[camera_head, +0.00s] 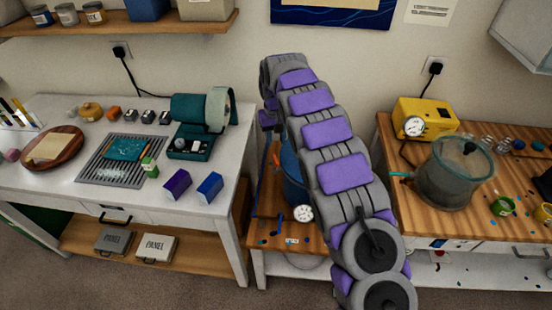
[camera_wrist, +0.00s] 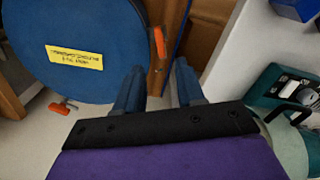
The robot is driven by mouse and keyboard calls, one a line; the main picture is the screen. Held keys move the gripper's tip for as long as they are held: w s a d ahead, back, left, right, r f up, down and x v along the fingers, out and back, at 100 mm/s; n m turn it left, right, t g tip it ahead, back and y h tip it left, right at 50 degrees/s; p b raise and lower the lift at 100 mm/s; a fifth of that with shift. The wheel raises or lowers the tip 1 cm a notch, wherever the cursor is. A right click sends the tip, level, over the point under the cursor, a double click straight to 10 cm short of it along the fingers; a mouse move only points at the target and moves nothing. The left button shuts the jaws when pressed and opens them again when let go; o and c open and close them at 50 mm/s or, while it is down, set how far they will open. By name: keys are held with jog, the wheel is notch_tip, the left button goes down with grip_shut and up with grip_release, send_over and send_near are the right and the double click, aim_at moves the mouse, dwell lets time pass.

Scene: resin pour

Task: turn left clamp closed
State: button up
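The blue pressure pot (camera_wrist: 75,45) has a round lid with a yellow note on it. An orange clamp handle (camera_wrist: 158,42) stands at the lid's edge, on the side toward the white desk, and a second orange clamp (camera_wrist: 62,106) is at the edge in the lower left of the wrist view. My gripper (camera_wrist: 160,68) is open and empty, its two blue-grey fingers apart. The first handle shows just beyond the gap between the fingertips, apart from them. In the head view, my arm covers most of the blue pot (camera_head: 291,172), and an orange clamp (camera_head: 276,159) shows at its left side.
A white desk (camera_head: 150,210) with a teal machine (camera_head: 200,115) stands close on the left. A wooden bench (camera_head: 395,160) with a yellow pump (camera_head: 424,117) and a clear chamber (camera_head: 455,175) is on the right. A gauge (camera_head: 303,213) sits before the pot.

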aim_at(276, 159)
notch_tip(276, 159, down, 9)
jog(key=shift+d+f+b, duration=0.1)
jog(key=shift+b, duration=0.75)
jog(key=shift+f, duration=0.15)
grip_shut()
